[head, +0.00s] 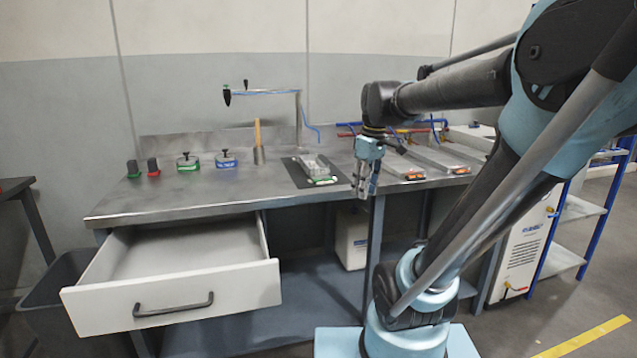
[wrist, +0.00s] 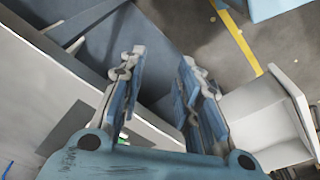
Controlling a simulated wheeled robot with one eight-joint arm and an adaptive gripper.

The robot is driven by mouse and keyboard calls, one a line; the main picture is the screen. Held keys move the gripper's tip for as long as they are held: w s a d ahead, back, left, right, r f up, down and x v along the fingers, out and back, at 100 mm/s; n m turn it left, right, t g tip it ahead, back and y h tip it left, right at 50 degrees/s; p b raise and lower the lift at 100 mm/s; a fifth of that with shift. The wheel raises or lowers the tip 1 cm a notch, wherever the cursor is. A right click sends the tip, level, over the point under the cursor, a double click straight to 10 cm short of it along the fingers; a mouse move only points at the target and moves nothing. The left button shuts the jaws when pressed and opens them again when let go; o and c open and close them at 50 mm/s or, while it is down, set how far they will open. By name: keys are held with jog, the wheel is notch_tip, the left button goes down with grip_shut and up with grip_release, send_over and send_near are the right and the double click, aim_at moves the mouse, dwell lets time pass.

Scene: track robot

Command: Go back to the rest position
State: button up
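My gripper (head: 366,182) hangs from my arm in front of the workbench's front edge, pointing down, and holds nothing that I can see. In the wrist view its two fingers (wrist: 160,72) stand apart with a clear gap between them. The grey metal workbench (head: 270,195) is behind it. A white drawer (head: 195,296) with a dark handle is pulled out at the lower left, apart from my gripper. It looks empty where I can see inside.
On the bench are a dark mat (head: 293,174) with a clear-and-green part, a wooden-handled brush (head: 258,145), green and blue blocks, and metal trays (head: 440,158) at right. A grey bin (head: 60,300) is left of the drawer. A white machine (head: 518,255) and blue shelf stand right.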

jog(key=s+d+f+m, duration=0.3)
jog(key=s+f+m, duration=0.1)
jog(key=s+f, duration=0.3)
jog(key=s+d+f+m+t+h, duration=0.1)
jog(key=s+d+f+m, duration=0.1)
jog(key=s+f+m, duration=0.3)
notch_tip(320, 180, down, 4)
jog(key=shift+s+d+f+m, duration=0.1)
jog(key=shift+s+d+m, duration=0.25)
jog(key=shift+s, duration=0.55)
jog(key=shift+w+f, duration=0.2)
jog(key=shift+w, duration=0.3)
